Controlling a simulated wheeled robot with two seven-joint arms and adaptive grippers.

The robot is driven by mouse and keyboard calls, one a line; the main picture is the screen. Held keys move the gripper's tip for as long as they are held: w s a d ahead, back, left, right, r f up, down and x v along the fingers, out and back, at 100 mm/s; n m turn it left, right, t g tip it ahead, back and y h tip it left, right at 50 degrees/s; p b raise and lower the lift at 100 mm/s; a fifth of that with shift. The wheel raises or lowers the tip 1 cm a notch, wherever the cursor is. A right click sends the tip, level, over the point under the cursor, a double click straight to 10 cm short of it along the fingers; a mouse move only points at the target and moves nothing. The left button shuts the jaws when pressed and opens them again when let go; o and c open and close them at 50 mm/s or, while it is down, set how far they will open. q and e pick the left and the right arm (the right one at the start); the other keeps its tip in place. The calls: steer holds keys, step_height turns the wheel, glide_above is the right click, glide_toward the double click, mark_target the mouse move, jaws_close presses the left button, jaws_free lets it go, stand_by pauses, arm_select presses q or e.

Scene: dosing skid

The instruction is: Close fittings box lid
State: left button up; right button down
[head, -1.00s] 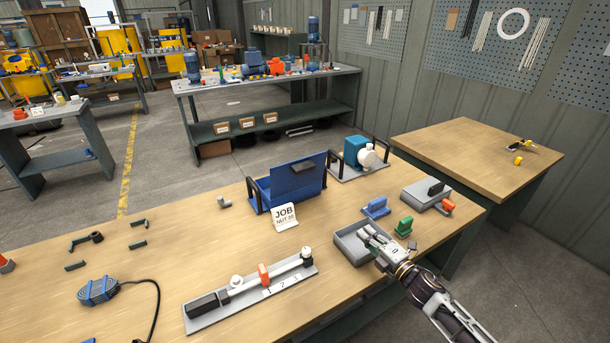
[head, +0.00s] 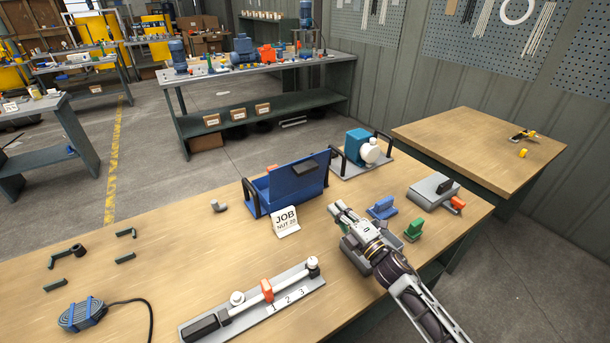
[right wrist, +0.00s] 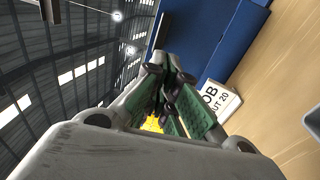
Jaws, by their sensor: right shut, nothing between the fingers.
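The blue fittings box (head: 262,200) stands at the back of the wooden bench with its lid (head: 295,184) raised and leaning back. A dark handle (head: 304,168) sits on the lid's face. My right gripper (head: 338,208) is shut and empty, in front of the box and to its right, apart from it. In the right wrist view the blue lid (right wrist: 232,50) fills the upper right, beyond the shut fingers (right wrist: 172,85). The box's inside is mostly hidden. My left gripper is not in view.
A job card (head: 286,221) stands right in front of the box. A grey tray (head: 352,253) lies partly under my right arm. Blue (head: 382,208) and green (head: 414,230) fittings stand to the right, and a teal pump (head: 358,145) behind.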

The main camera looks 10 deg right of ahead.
glide_toward(305, 173)
steer(key=shift+f+x, duration=0.25)
steer(key=shift+x, duration=1.2)
steer(key=shift+r+b+x, duration=0.2)
steer(key=shift+b+x, duration=0.2)
steer(key=shift+x, duration=1.2)
steer(key=shift+w+a+r, duration=0.1)
steer(key=shift+w, duration=0.25)
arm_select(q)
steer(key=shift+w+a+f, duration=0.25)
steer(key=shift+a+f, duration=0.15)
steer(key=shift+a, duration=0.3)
arm_select(e)
steer(key=shift+w, duration=0.1)
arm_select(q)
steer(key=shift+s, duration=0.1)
